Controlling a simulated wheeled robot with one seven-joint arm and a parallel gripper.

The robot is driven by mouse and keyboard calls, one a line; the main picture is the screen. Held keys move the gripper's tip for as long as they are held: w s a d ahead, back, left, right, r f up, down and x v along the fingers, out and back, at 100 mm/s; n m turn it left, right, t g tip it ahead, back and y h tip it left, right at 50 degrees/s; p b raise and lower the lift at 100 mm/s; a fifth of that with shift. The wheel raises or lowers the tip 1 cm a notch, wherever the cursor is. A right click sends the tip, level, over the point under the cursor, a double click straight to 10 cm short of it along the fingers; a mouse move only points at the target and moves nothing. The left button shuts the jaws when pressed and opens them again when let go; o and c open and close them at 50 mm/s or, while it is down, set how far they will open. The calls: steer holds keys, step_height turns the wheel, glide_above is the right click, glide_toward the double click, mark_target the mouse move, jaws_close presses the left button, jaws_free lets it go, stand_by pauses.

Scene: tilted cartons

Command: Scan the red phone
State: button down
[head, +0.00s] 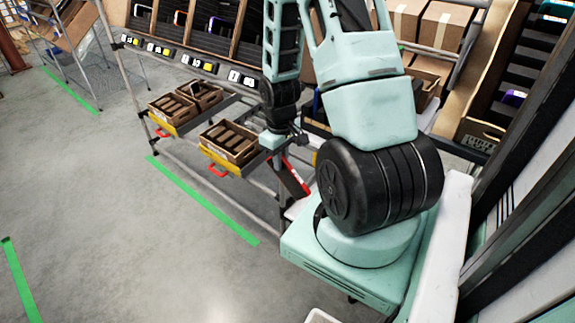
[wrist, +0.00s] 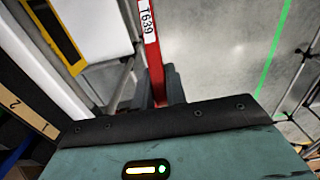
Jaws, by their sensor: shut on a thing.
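The red phone (head: 291,181) hangs below my gripper (head: 285,151) in the head view, showing a dark face and red edges. In the wrist view the phone (wrist: 149,35) is seen edge-on as a narrow red strip with a white label reading T639. The dark fingers of my gripper (wrist: 158,92) are shut on its near end. The phone is in front of the rack, above the floor. My arm hides part of the rack behind it. I cannot make out a scanner for certain.
Yellow-fronted trays with cartons of dark phones (head: 230,140) and (head: 184,103) stick out of the rack at left, with red handles. Tilted cartons (head: 184,22) stand above numbered labels. The grey floor (head: 120,210) with green tape is open at left.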

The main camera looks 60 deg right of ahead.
steer(key=s+d+f+b, duration=0.2)
steer(key=d+f+b, duration=0.2)
steer(key=d+f, duration=0.1)
steer(key=shift+d+f+b, duration=0.3)
steer(key=shift+d+f, duration=0.05)
steer(key=shift+d, duration=0.15)
